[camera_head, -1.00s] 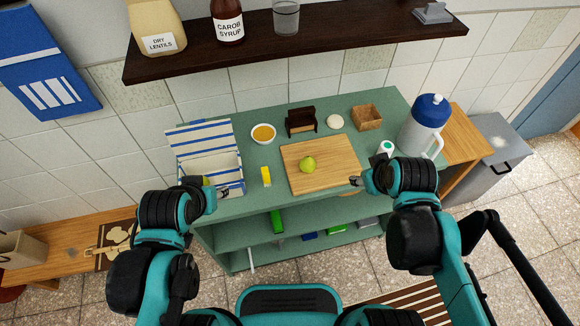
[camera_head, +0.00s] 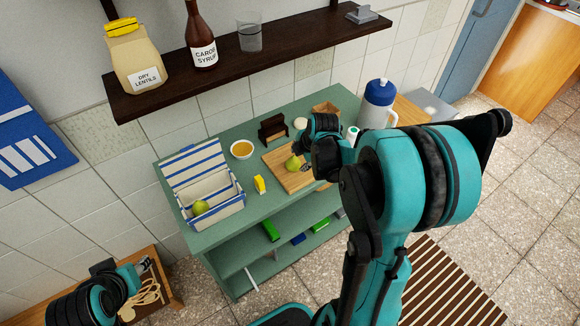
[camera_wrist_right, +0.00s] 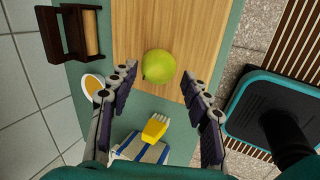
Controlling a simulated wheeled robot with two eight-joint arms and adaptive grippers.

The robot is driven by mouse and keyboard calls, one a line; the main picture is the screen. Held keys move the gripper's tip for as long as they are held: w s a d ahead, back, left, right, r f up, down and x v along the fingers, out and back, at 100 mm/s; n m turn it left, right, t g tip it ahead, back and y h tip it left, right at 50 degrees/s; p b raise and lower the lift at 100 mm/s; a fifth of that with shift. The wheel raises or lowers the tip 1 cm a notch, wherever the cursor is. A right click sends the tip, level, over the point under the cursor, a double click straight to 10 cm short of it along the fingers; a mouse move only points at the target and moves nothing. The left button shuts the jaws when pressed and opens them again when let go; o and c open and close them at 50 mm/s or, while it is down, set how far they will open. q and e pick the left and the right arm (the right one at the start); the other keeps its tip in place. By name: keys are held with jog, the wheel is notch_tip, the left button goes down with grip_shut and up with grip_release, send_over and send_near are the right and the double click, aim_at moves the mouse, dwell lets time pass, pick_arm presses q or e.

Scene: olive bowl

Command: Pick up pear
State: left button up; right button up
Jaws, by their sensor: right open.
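A yellow-green pear (camera_head: 293,163) rests on the wooden cutting board (camera_head: 290,183), partly beside my right gripper. In the right wrist view the pear (camera_wrist_right: 158,66) lies between the spread fingertips of my right gripper (camera_wrist_right: 160,75), with visible space on both sides. That gripper is open and empty; in the head view the gripper (camera_head: 306,165) is mostly hidden by its own wrist. A second green pear-like fruit (camera_head: 200,207) sits in the blue-and-white striped box (camera_head: 228,212). My left gripper (camera_head: 140,268) is low at the left, away from the counter; its jaws are unclear.
A yellow brush (camera_head: 259,184) lies between box and board. A bowl with orange contents (camera_head: 241,149), a dark wooden holder (camera_head: 273,128) and a blue-lidded jug (camera_head: 377,104) stand on the green counter (camera_head: 175,165). A dark shelf (camera_head: 285,65) hangs above.

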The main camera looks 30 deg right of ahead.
aim_at(297, 161)
jog(key=b+x, duration=0.2)
jog(key=x, duration=0.2)
jog(key=shift+s+a, duration=0.1)
jog(key=shift+a, duration=0.1)
jog(key=shift+w+f, duration=0.25)
jog(key=shift+f, duration=0.1)
jog(key=shift+r, duration=0.1)
jog(key=c, duration=0.4)
